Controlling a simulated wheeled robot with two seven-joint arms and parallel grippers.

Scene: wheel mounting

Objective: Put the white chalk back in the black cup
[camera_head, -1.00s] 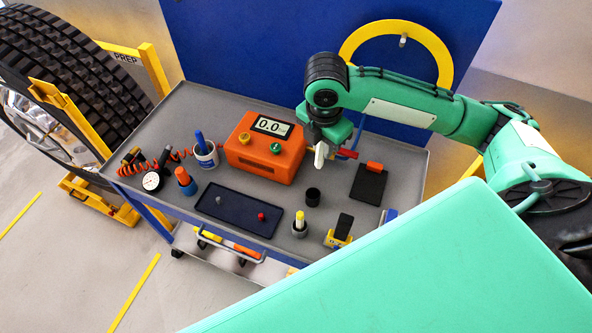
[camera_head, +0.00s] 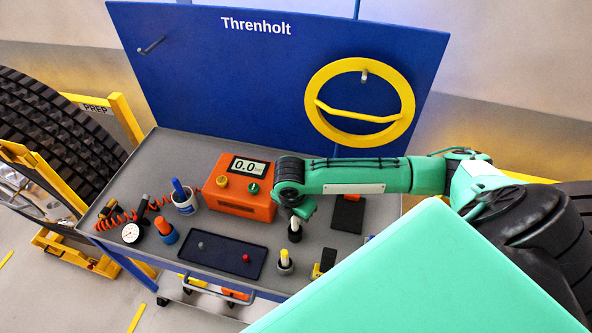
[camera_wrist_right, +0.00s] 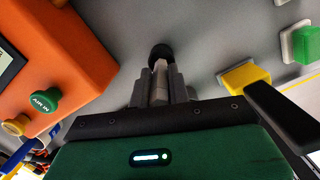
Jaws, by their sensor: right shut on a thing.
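My right gripper (camera_head: 296,215) points down over the small black cup (camera_head: 294,236) on the grey cart top. It is shut on the white chalk (camera_head: 295,224), which is upright with its lower end at the cup's mouth. In the right wrist view the chalk (camera_wrist_right: 160,70) sits between the fingers (camera_wrist_right: 160,88) and lines up with the black cup (camera_wrist_right: 160,51). I cannot tell how far the chalk's end is inside the cup. My left gripper is not in view.
An orange box (camera_head: 232,204) with a display stands left of the gripper. A dark tray (camera_head: 222,263) lies to the left. A black pad (camera_head: 347,216) lies to the right.

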